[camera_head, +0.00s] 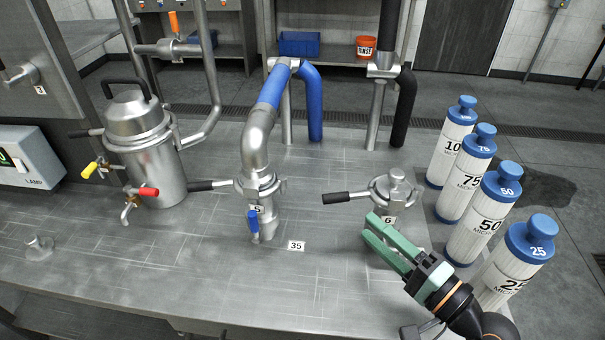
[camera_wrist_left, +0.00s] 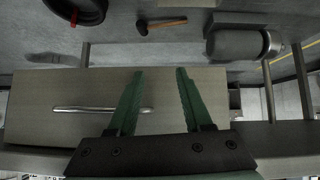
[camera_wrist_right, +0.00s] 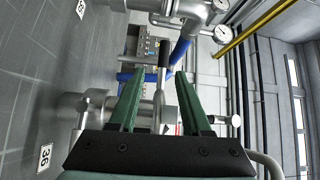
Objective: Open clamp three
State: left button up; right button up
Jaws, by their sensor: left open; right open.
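In the right wrist view, a black-gripped handle (camera_wrist_right: 165,55) shows between the open fingers (camera_wrist_right: 158,78); contact cannot be told.
Several blue-capped filter cartridges (camera_head: 475,160) stand right of clamp 6, close to my right arm. A steel vessel (camera_head: 146,145) with yellow and red valve handles stands left. The front middle of the bench (camera_head: 240,285) is clear.

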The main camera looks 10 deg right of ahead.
aim_at(335, 195)
jog(key=p+x, duration=0.1)
jog(key=x, duration=0.3)
jog(key=p+x, duration=0.1)
jog(key=x, duration=0.2)
jog(key=r+p+x, duration=0.1)
jog(key=p+x, duration=0.1)
jog(key=x, duration=0.2)
jog(key=shift+w+a, duration=0.2)
jog(key=shift+w, duration=0.1)
jog(key=shift+w+a, duration=0.25)
jog(key=shift+w, duration=0.2)
pick_arm(q)
jog(key=shift+s+a+r, duration=0.35)
jog(key=shift+a+r, duration=0.15)
jog(key=shift+s+a+r, duration=0.3)
jog(key=shift+a+r, duration=0.2)
jog(key=shift+d, duration=0.1)
pick_arm(e)
grip_shut()
jog(key=shift+f, duration=0.1)
